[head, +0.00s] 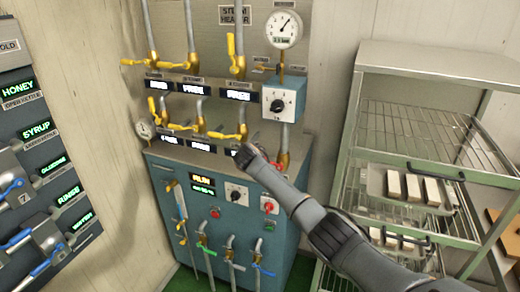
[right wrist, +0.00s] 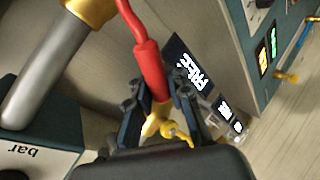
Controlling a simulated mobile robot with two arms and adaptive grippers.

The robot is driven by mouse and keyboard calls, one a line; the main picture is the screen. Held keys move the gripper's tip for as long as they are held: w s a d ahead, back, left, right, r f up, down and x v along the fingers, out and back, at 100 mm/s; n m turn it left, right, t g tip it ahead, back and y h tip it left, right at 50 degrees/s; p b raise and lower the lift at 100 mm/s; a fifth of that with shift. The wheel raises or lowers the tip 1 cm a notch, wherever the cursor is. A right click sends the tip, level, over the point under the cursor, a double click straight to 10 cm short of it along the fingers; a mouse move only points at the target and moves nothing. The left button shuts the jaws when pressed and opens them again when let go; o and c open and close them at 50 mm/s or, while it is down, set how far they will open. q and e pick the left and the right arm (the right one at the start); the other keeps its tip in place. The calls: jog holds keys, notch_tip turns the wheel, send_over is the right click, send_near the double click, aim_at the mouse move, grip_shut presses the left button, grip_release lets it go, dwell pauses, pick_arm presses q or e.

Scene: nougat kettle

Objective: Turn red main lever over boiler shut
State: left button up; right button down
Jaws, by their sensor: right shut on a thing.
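The red main lever (right wrist: 150,68) runs down from the top of the right wrist view, its thick grip between my fingers. My right gripper (right wrist: 157,92) is shut on it near the grip's end. In the head view my right gripper (head: 245,155) is at the boiler's upper front, right of the yellow-handled valves. The boiler (head: 228,190) is a blue cabinet with pipes, displays and knobs. My left gripper is not in view.
Yellow valve levers (head: 228,135) stand close left of my right gripper. A dial gauge (head: 284,29) and a blue knob box (head: 284,101) are above. A wire rack (head: 420,130) with trays stands at right; a dispenser panel (head: 40,170) is at left.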

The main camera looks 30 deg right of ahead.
jog(key=shift+w+a+f+n+g+h+b, duration=0.15)
jog(key=shift+f+n+g+h+b, duration=0.25)
jog(key=shift+f+b, duration=0.6)
jog(key=shift+a+f+n+g+h+b, duration=0.2)
jog(key=shift+f+n+g+b, duration=0.4)
jog(key=shift+f+b, duration=0.35)
jog(key=shift+w+a+f+n+g+h+b, duration=0.15)
jog(key=shift+f+n+g+h+b, duration=0.25)
jog(key=shift+f+b, duration=0.6)
jog(key=shift+r, duration=0.25)
jog(key=c, duration=1.3)
grip_release()
jog(key=shift+s+a+r, duration=0.1)
jog(key=shift+s, duration=0.05)
jog(key=shift+o, duration=0.2)
jog(key=shift+a+r, duration=0.2)
jog(key=shift+r, duration=0.1)
jog(key=shift+d, duration=0.15)
